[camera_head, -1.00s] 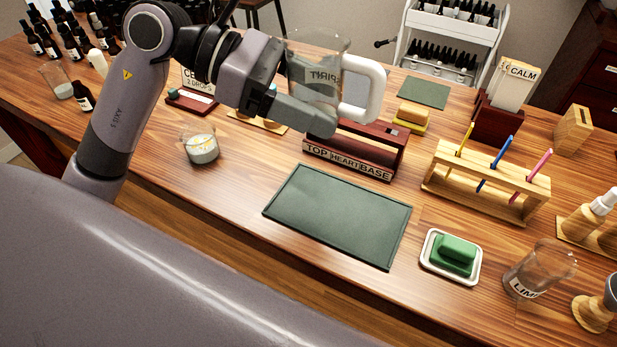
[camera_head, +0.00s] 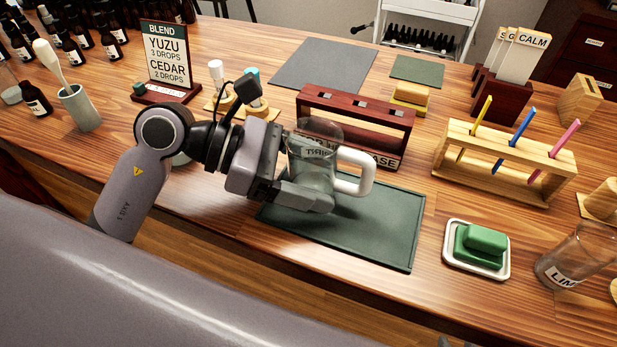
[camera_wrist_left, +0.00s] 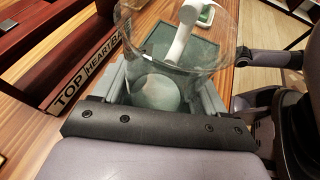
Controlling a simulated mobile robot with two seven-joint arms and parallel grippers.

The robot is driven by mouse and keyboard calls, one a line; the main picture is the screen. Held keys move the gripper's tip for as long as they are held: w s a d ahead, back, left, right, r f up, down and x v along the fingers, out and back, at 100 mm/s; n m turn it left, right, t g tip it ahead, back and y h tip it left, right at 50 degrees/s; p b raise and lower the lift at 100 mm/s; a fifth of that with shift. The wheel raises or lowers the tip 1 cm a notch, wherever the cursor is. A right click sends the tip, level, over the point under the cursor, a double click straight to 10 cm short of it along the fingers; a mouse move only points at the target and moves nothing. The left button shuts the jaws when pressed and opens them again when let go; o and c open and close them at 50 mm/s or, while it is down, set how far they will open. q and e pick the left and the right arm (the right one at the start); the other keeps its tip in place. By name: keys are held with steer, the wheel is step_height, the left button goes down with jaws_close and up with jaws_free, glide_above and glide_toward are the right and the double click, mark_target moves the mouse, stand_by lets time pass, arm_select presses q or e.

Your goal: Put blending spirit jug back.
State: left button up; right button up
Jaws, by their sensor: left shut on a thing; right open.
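The blending spirit jug (camera_head: 313,165) is clear glass with a white handle (camera_head: 354,175) and printed lettering. My left gripper (camera_head: 305,195) is shut on it, and the jug is upright over the back left part of the dark green mat (camera_head: 385,225). I cannot tell whether its base touches the mat. In the left wrist view the jug (camera_wrist_left: 165,80) sits between the fingers, its handle pointing away. A bare grey mat (camera_head: 322,65) lies at the back of the table. Only a dark tip of my right gripper (camera_head: 445,342) shows at the bottom edge.
A dark red TOP/HEART/BASE rack (camera_head: 358,115) stands just behind the jug. Small bottles (camera_head: 235,90) and a BLEND sign (camera_head: 165,60) stand left.

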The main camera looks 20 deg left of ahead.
arm_select(q)
steer(key=shift+f, duration=0.5)
steer(key=shift+a, duration=0.1)
steer(key=shift+r, duration=0.1)
arm_select(e)
steer(key=shift+w+a+f, duration=0.1)
steer(key=shift+w+f, duration=0.05)
steer(key=shift+f, duration=0.1)
arm_select(q)
steer(key=o, duration=1.1)
arm_select(e)
steer(key=shift+f, duration=0.15)
